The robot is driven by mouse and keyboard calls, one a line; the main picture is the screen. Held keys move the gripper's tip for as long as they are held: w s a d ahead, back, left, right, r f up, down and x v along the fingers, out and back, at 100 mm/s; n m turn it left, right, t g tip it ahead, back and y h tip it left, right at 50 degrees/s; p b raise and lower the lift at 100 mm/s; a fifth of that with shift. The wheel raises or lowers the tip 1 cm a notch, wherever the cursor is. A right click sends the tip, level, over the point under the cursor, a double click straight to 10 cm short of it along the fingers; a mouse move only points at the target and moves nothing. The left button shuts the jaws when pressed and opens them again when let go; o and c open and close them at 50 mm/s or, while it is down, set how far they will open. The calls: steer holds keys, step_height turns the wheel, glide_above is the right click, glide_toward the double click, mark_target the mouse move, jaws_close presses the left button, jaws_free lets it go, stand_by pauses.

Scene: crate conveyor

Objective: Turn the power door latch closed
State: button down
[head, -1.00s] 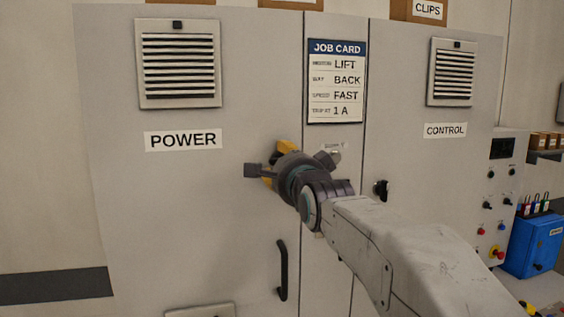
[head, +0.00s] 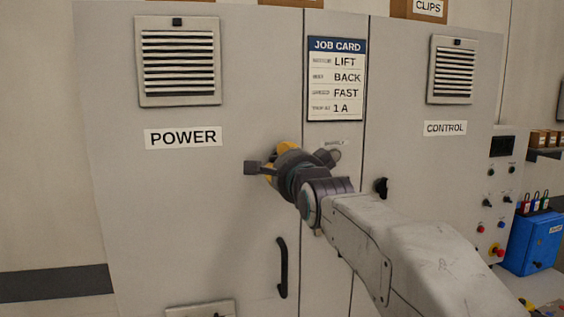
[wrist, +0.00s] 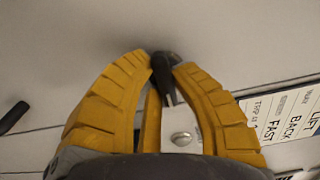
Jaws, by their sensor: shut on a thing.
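The power door (head: 190,210) is a tall grey panel with the label POWER (head: 183,138), and it sits flush with the cabinet front. Its latch is a short black lever (wrist: 168,88) in the wrist view, lying roughly crosswise to the door seam. My gripper (wrist: 163,66) has its yellow fingers closed around the lever, with the fingertips at its upper end.
A black door handle (head: 282,268) is below my gripper. A second black latch (head: 381,188) is on the control door to the right. A job card (head: 335,80) hangs above. A round silver fitting (wrist: 181,138) is near the lever. A blue box (head: 535,240) stands far right.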

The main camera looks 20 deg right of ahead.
steer(key=shift+f+n+b, duration=0.1)
steer(key=shift+n+b, duration=0.2)
steer(key=n+b, duration=0.3)
steer(key=n, duration=0.1)
steer(key=shift+d+f, duration=0.1)
steer(key=n+b, duration=0.3)
steer(key=shift+n, duration=0.3)
steer(key=n, duration=0.1)
steer(key=n+b, duration=0.1)
steer(key=n, duration=0.2)
steer(key=shift+d+r+n, duration=0.1)
steer(key=shift+r+n, duration=0.2)
steer(key=n, duration=0.4)
steer(key=shift+r+n+b, duration=0.15)
steer(key=shift+n+b, duration=0.15)
steer(key=shift+n, duration=0.3)
steer(key=c, duration=1.1)
jaws_free()
steer(key=shift+o, duration=0.2)
